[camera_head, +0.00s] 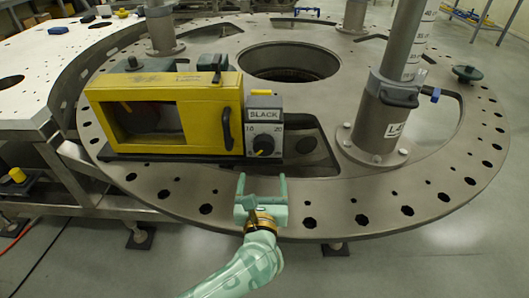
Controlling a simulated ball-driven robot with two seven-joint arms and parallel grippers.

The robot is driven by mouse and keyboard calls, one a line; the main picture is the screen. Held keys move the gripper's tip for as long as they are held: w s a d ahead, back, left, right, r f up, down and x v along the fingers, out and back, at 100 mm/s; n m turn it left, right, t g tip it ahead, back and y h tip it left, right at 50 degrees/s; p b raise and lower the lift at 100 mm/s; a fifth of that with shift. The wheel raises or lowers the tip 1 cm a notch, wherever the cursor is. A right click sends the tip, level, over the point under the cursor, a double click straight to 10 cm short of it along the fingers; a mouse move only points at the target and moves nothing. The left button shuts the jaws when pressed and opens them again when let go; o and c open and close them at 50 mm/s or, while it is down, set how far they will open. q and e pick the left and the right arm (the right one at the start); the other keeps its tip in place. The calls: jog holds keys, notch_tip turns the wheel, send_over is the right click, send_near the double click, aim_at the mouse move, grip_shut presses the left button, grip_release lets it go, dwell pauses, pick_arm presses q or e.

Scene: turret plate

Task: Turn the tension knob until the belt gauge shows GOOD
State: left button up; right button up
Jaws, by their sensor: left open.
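The belt gauge (264,115) is a white sign above the knob that appears to read SLACK. The box is at the right end of a yellow housing (170,95) on the turret plate. My left gripper (262,181) is pale green and open, with its two fingers pointing up the picture. It is just below the knob in the picture, apart from it, with nothing between the fingers. My right gripper is out of view.
The round grey turret plate (440,205) has bolt holes along its rim and a large central opening (288,62). A thick grey post (385,120) stands right of the knob. A white table (30,70) is at left. The plate's front rim is clear.

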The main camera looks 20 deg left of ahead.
aim_at(264, 149)
pick_arm(q)
jog(key=b+x, duration=0.1)
jog(key=x, duration=0.9)
jog(key=shift+w+a+f+b, duration=0.1)
jog(key=shift+w+b, duration=0.2)
jog(key=shift+w, duration=0.1)
jog(key=c, duration=1)
